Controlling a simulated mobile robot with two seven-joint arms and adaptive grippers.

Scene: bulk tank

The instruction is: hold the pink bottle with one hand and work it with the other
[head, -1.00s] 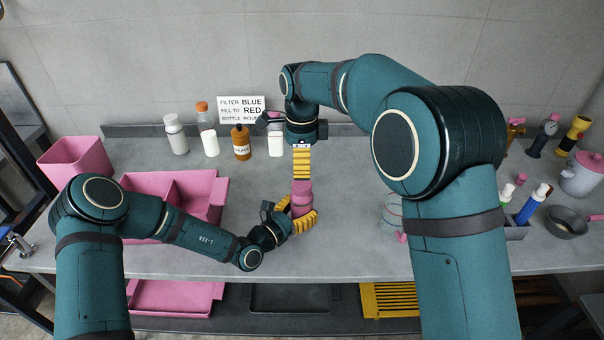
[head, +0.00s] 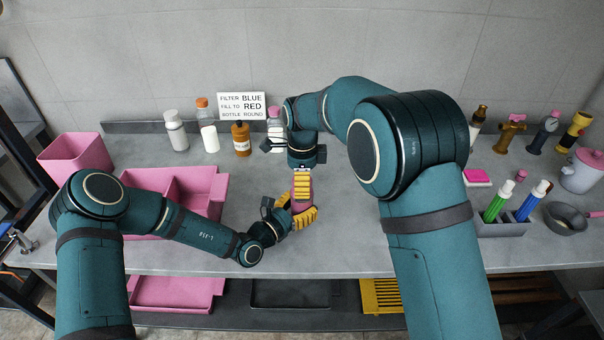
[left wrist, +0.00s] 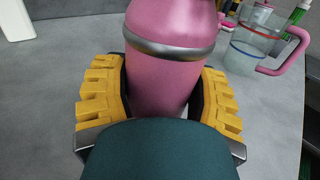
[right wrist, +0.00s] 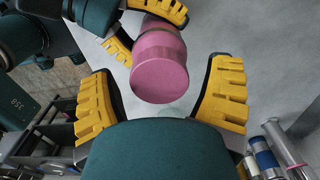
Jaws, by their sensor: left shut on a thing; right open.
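The pink bottle (left wrist: 170,85) stands upright on the grey worktop with a grey band around its upper body. My left gripper (head: 297,213) is shut around its body, with one yellow finger on each side in the left wrist view. My right gripper (head: 302,186) points down from above at the bottle's top. In the right wrist view, the bottle's round pink top (right wrist: 159,80) lies between the open yellow fingers, with gaps on both sides. The right fingers hide much of the bottle in the head view.
A pink divided tray (head: 190,190) lies left of the bottle. Several small bottles, including an amber one (head: 241,140), stand at the back by a sign (head: 242,105). A clear jug (left wrist: 252,45) is nearby. A marker holder (head: 503,228) and pan (head: 566,222) stand right.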

